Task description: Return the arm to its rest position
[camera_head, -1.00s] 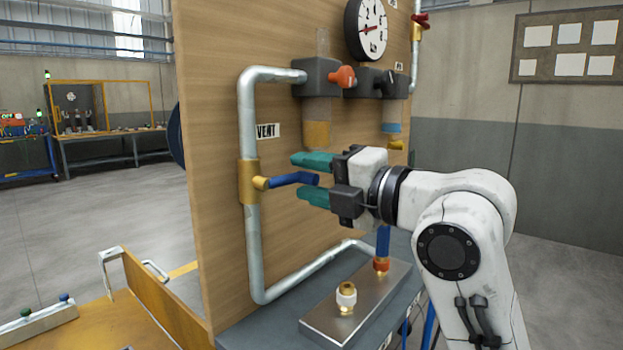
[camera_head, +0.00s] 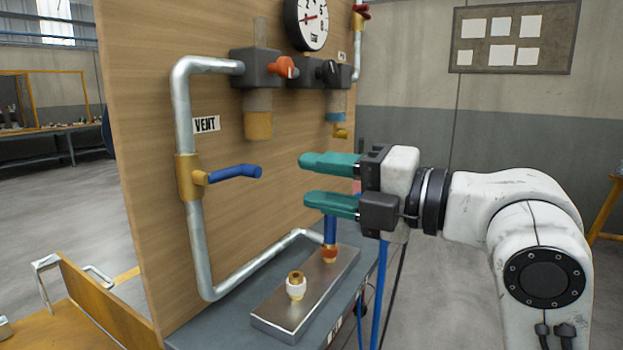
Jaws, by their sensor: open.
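My gripper (camera_head: 303,181) has teal fingers, one above the other, open with nothing between them. My white arm (camera_head: 515,210) reaches in from the right, and the fingers point left toward the wooden panel (camera_head: 140,120). The blue-handled valve (camera_head: 235,172) on the pipe lies left of the fingertips, with a clear gap between them in the picture. Its handle points right, roughly across the upright pipe.
A gauge (camera_head: 306,22), an orange knob (camera_head: 284,67) and a filter bowl (camera_head: 258,118) are on the panel above. A metal block (camera_head: 280,315) with fittings sits on the grey bench below. Open floor lies at the right.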

